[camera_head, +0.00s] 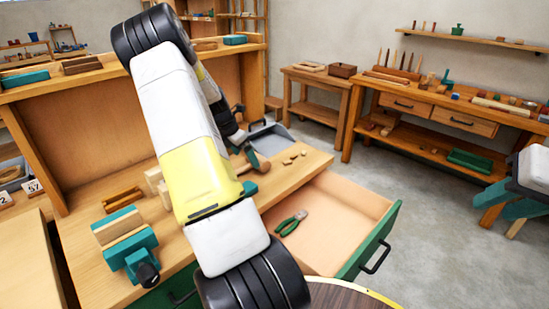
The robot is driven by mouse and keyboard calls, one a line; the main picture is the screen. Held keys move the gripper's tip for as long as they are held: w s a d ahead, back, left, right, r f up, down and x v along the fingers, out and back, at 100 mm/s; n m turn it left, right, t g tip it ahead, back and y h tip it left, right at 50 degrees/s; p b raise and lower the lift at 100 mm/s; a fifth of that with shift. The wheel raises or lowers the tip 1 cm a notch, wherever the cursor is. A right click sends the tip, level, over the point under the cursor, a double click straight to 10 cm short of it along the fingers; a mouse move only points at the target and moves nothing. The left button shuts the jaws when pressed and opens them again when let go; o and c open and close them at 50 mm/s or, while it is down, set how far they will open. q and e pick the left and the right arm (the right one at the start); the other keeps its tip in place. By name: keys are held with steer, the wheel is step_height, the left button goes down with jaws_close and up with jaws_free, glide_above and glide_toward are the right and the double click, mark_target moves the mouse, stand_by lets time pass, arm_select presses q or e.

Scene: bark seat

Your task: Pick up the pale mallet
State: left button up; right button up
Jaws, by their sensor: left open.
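A mallet (259,161) with a brownish head lies on the workbench top, just right of my left arm. Its light handle points left and partly goes behind the arm. I cannot tell surely whether this is the pale mallet. My left arm comes up across the middle of the view, bends at the top and reaches down behind itself. My left gripper (242,149) is open, low over the bench beside the mallet. Its fingers are small and largely hidden, so contact cannot be told. My right gripper is not in view.
An open drawer (338,212) holds green-handled pliers (290,223). A teal vise (128,245) stands at the bench's front left. A grey dustpan-like tray (270,140) and small wooden pieces (293,157) lie near the mallet.

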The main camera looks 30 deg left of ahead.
mark_target(249, 162)
arm_select(q)
steer(key=x, duration=0.4)
steer(key=shift+w+d+f, duration=0.1)
steer(key=shift+d, duration=0.1)
steer(key=c, duration=1.6)
